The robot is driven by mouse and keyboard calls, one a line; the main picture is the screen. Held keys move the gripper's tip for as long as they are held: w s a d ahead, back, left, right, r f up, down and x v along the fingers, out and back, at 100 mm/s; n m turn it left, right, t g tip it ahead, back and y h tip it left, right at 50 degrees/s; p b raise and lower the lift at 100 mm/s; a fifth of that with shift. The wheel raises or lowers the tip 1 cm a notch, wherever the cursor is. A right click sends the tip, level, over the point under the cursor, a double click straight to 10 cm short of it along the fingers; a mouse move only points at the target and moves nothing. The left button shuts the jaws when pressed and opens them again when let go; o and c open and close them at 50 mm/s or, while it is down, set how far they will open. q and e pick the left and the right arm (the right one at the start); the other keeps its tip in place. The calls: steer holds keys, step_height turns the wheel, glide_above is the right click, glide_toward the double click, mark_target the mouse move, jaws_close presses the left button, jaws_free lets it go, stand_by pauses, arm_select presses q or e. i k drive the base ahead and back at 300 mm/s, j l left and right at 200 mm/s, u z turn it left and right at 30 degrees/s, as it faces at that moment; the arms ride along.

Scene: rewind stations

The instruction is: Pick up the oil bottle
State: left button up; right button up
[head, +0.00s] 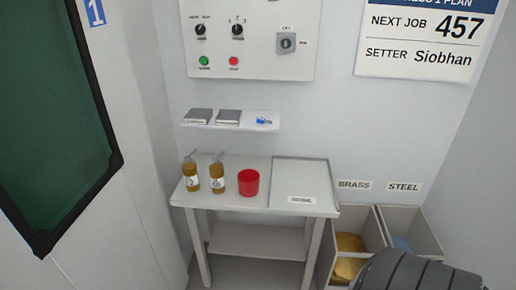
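Two amber bottles with grey angled spouts stand upright on the left part of a small light table (230,203). The left bottle (190,178) and the right bottle (217,179) are close together but apart. Each has a pale label with a mark too small to read surely, so I cannot tell from looks which one is the oil bottle. Neither of my grippers is in view. A dark ribbed part at the bottom right looks like my own arm.
A red cup (248,182) stands just right of the bottles. A flat tray (300,180) with a label fills the table's right side. Bins (414,228) marked BRASS and STEEL stand at right.

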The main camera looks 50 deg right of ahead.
mark_target(189, 169)
steer(key=z, duration=0.95)
